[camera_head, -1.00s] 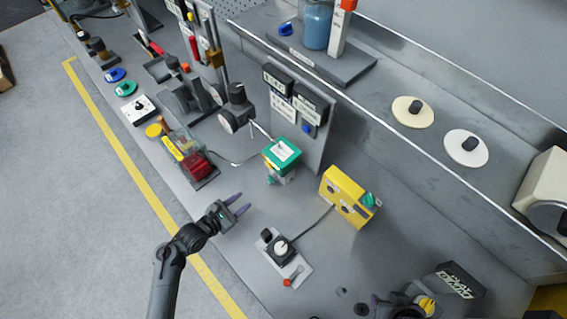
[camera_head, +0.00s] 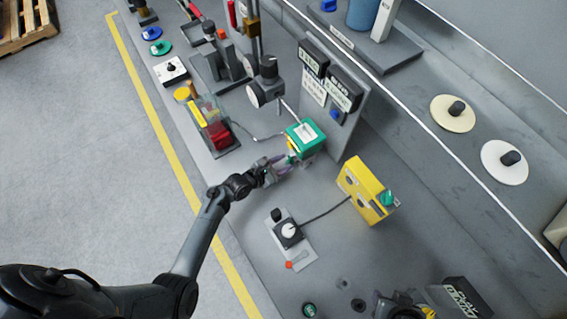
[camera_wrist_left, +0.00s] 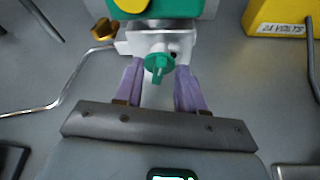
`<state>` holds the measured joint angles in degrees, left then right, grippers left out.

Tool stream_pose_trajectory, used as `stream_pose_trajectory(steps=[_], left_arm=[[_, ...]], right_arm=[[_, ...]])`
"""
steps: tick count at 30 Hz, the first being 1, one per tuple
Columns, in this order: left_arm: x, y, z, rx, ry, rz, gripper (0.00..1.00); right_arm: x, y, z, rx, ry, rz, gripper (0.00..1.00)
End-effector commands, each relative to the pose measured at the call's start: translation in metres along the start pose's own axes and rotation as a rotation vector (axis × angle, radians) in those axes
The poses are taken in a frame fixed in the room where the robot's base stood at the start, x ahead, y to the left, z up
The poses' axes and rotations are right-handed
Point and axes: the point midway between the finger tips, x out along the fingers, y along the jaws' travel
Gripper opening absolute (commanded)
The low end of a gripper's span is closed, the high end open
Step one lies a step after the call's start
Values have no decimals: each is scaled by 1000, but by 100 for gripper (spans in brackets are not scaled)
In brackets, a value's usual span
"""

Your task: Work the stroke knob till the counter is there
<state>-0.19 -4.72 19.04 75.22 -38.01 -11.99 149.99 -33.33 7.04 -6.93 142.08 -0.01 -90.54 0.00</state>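The valve actuator (camera_head: 305,136), a green-topped box on a pale body, stands in front of an upright grey panel (camera_head: 345,125). A small green knob (camera_wrist_left: 159,67) is on its near side in the left wrist view; I take it for the stroke knob. My left gripper (camera_wrist_left: 160,82) is open, with one purple finger on each side of the knob's lower part; contact cannot be told. In the head view the left gripper (camera_head: 285,165) is at the actuator's near side. Two dark displays, upper (camera_head: 313,58) and lower (camera_head: 345,90), are on the panel; their digits are too small to read.
A yellow box (camera_head: 366,190) with a green knob stands right of the actuator, cabled to a small control plate (camera_head: 290,238). A clear-covered unit with a red part (camera_head: 217,132) is to the left. A bent metal rod (camera_wrist_left: 62,85) passes left of the gripper.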

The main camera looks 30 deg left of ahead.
Motion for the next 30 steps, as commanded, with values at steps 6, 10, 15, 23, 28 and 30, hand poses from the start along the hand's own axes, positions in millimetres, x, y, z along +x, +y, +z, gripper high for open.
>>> stream_pose_trajectory(steps=[6, 10, 15, 23, 28, 30], left_arm=[[7, 0, 0, 1, 0, 0, 39], [7, 0, 0, 1, 0, 0, 39], [7, 0, 0, 1, 0, 0, 26], [7, 0, 0, 1, 0, 0, 0], [7, 0, 0, 7, 1, 3, 0], [6, 0, 1, 18, 1, 7, 0]], right_arm=[[1, 0, 0, 0, 2, 1, 43], [0, 0, -1, 1, 2, 1, 43], [0, 0, -1, 1, 3, 1, 43], [0, 0, -1, 3, 3, -1, 43], [0, 0, -1, 5, 3, -2, 43], [-2, 0, -2, 5, 3, -2, 43]])
